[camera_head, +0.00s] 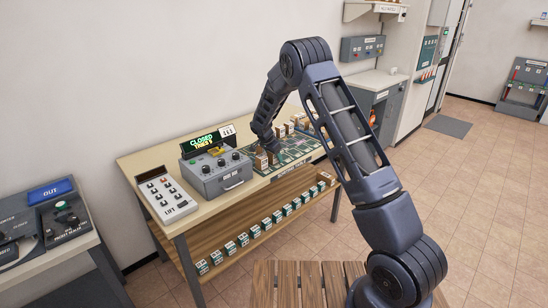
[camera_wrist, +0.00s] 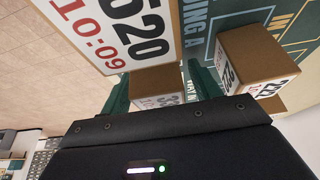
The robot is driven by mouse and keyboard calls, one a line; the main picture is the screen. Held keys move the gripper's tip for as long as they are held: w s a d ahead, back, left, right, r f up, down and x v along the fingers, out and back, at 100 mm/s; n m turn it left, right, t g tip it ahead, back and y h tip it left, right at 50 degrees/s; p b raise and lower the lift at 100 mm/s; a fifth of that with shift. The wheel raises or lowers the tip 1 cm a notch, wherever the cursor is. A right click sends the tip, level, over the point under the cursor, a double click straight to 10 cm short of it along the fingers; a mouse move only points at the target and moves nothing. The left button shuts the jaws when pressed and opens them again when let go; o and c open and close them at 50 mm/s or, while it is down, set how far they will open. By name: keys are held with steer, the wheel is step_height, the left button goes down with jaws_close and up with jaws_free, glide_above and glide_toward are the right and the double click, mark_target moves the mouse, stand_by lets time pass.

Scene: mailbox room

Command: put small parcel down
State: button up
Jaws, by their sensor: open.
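My gripper (camera_head: 268,147) is low over the green sorting mat (camera_head: 302,146) on the table, beside small brown parcels (camera_head: 262,161). In the wrist view my gripper (camera_wrist: 161,92) has its two dark green fingers apart. A small brown parcel (camera_wrist: 158,78) with a white label shows between the fingers; whether they touch it cannot be told. Its lower part is hidden by the gripper body. A parcel with a large label reading 520 and 10:09 (camera_wrist: 120,25) is close by at upper left. Another labelled parcel (camera_wrist: 255,58) is to the right. Which is the task's parcel is unclear.
More small parcels stand along the mat's back edge (camera_head: 281,131). A grey control box (camera_head: 217,173) and a white keypad box (camera_head: 167,195) are left of the mat. A lower shelf (camera_head: 240,238) holds a row of small labelled blocks. A slatted wooden surface (camera_head: 300,285) is in front.

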steer(key=v, duration=1.1)
steer(key=s+d+r+n+y, duration=0.1)
steer(key=s+d+r+n, duration=0.1)
steer(key=s+d+r, duration=0.9)
steer(key=s+d+r+n+y, duration=0.1)
steer(key=s+d+r+n, duration=0.1)
steer(key=s+d+r, duration=0.85)
steer(key=s+d+n, duration=0.1)
steer(key=s+d, duration=0.3)
steer(key=s, duration=0.4)
steer(key=s+d+r+n+t, duration=0.1)
steer(key=s+d, duration=0.3)
steer(key=s, duration=0.4)
steer(key=s+d+n+y, duration=0.1)
steer(key=s+d+n, duration=0.2)
steer(key=s, duration=0.6)
steer(key=shift+d+r, duration=0.3)
steer(key=shift+d, duration=0.65)
